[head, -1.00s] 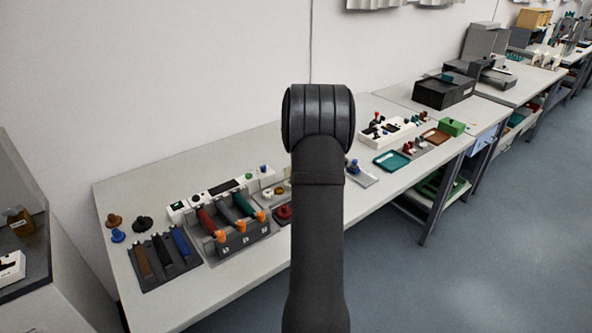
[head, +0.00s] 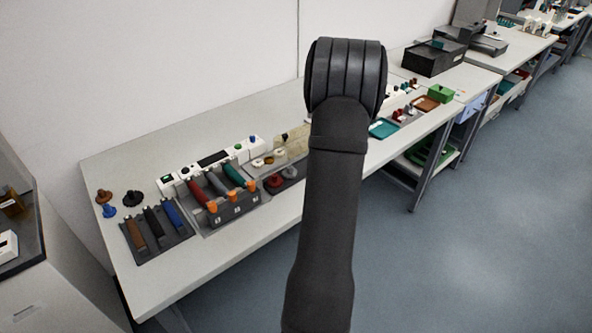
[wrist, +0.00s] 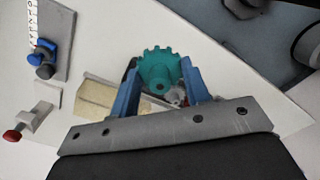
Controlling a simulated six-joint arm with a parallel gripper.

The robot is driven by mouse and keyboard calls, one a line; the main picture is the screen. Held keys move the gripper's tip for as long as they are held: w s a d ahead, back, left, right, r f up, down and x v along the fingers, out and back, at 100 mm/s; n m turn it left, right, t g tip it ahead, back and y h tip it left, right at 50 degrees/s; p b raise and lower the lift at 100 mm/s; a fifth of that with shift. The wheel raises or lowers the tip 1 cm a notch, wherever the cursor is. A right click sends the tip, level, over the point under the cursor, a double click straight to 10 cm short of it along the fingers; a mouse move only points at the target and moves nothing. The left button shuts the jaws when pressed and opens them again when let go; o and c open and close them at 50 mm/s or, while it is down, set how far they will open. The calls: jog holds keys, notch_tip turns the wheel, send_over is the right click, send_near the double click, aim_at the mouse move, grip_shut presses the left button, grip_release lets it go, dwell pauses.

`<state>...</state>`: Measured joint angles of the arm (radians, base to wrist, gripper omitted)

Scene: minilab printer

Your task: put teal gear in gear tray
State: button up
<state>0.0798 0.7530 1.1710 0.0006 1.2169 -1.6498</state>
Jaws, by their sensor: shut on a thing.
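A teal gear (wrist: 160,70) with a toothed rim is in the wrist view, between the two blue fingers of my gripper (wrist: 158,66). The gripper is shut on the gear, and the gear is off the pale bench top. In the head view my own arm hides the gripper and the gear. A teal tray (head: 383,128) lies on the bench right of my arm, partly covered by it. A brown tray (head: 426,103) lies farther back. I cannot tell which of them is the gear tray.
A rack (head: 233,207) with coloured cartridges and a dark holder (head: 157,238) stand on the bench at left. A green box (head: 439,93) stands beyond the brown tray. The bench's front edge is clear. In the wrist view a red knob (wrist: 12,135) sits at left.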

jog(key=w+a+f, duration=0.1)
jog(key=a+f, duration=0.1)
jog(key=a, duration=0.1)
jog(key=w+a+f, duration=0.2)
jog(key=a, duration=0.1)
jog(key=w+a+f, duration=0.2)
jog(key=a+f, duration=0.1)
jog(key=shift+a, duration=0.35)
jog(key=shift+f, duration=2)
jog(key=o, duration=0.5)
jog(key=shift+f, duration=0.15)
jog(key=shift+o, duration=0.9)
notch_tip(320, 180, up, 12)
jog(key=shift+r, duration=0.2)
